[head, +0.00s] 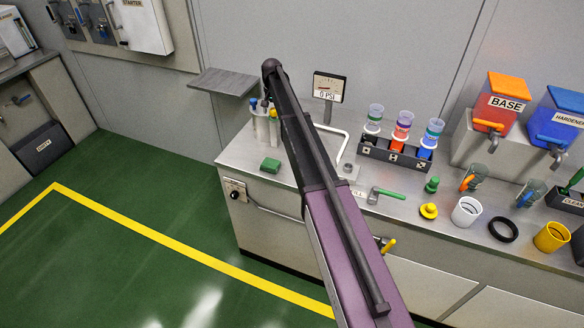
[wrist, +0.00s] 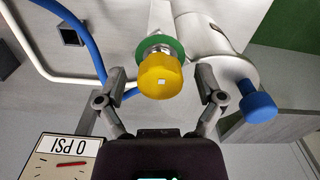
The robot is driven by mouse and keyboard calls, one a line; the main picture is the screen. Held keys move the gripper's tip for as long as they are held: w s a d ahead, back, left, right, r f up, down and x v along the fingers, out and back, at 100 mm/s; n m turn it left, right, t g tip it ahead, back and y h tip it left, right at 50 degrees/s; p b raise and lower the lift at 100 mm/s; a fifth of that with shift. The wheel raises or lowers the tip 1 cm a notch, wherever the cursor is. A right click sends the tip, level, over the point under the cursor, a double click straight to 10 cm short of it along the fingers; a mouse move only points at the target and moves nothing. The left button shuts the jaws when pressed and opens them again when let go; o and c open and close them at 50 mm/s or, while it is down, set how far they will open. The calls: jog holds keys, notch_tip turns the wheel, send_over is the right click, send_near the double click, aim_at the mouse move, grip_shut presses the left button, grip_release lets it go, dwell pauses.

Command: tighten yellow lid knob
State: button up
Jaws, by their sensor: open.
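My gripper (wrist: 158,84) is open, one finger to each side of the knob, with gaps visible on both sides. I cannot tell how deep the fingertips reach along it. In the head view my arm hides the gripper; a small yellow knob (head: 274,113) shows beside the arm at the white cylinders.
In the wrist view, a blue knob (wrist: 258,103) on a white cylinder lies right, and a blue hose (wrist: 92,50) left. The gauge (head: 329,87) reads 0 PSI.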

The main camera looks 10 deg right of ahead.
jog(key=n, duration=1.6)
jog(key=shift+n, duration=0.4)
notch_tip(320, 180, up, 14)
jog(key=p, duration=1.4)
jog(key=s+f+m+b, duration=0.2)
jog(key=s+f+b, duration=0.3)
jog(key=s, duration=0.6)
jog(key=s+f+m+b, duration=0.3)
jog(key=s+f+b, duration=0.2)
jog(key=s, duration=0.5)
jog(key=s+f+m+b, duration=0.3)
jog(key=s+f+b, duration=0.2)
jog(key=s, duration=0.6)
jog(key=shift+s, duration=0.35)
jog(key=s+m, duration=0.3)
jog(key=s, duration=1)
jog(key=shift+m, duration=0.3)
